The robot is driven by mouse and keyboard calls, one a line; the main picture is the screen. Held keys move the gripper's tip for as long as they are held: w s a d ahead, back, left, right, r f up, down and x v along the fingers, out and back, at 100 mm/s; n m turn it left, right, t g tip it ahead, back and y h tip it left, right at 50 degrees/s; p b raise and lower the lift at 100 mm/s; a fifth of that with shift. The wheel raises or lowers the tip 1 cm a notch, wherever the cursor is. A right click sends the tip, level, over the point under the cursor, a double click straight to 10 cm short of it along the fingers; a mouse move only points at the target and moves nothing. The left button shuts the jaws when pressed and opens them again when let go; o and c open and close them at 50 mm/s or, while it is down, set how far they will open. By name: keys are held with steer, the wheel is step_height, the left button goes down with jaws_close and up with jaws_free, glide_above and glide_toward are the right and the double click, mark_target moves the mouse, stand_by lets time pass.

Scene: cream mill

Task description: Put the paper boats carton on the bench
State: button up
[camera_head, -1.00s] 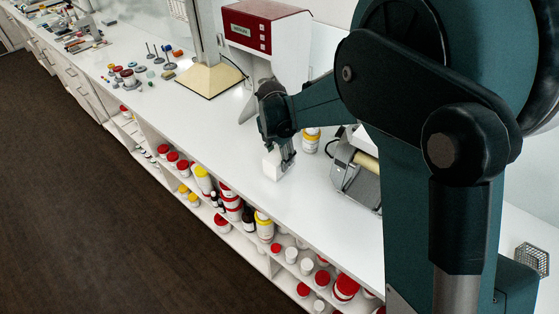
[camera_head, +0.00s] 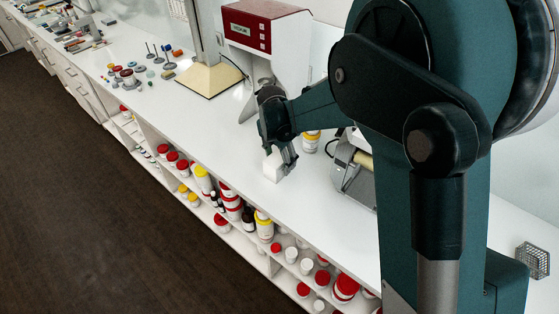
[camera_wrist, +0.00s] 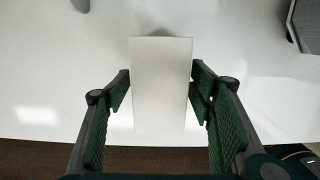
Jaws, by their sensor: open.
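A plain white carton (camera_head: 272,166) stands on the white bench (camera_head: 225,133) near its front edge; no print on it can be read. I take it to be the paper boats carton. My gripper (camera_head: 286,158) is at the carton, its tips around its upper part. In the wrist view the carton (camera_wrist: 161,85) lies between the two green-padded fingers of my gripper (camera_wrist: 161,92). The fingers are open, and a narrow gap may show on each side. The carton's underside is hidden.
A red and white machine (camera_head: 262,30) stands behind my gripper. A white jar with a yellow band (camera_head: 310,142) and a roller device (camera_head: 355,172) stand close on the right. Shelves below the front edge hold several jars. The bench left of the carton is clear.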

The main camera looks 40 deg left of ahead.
steer(key=shift+r, duration=0.1)
steer(key=r, duration=0.4)
steer(key=s+r, duration=0.1)
steer(key=r, duration=0.7)
steer(key=shift+s, duration=0.25)
steer(key=shift+d+r, duration=0.1)
stand_by(0.6)
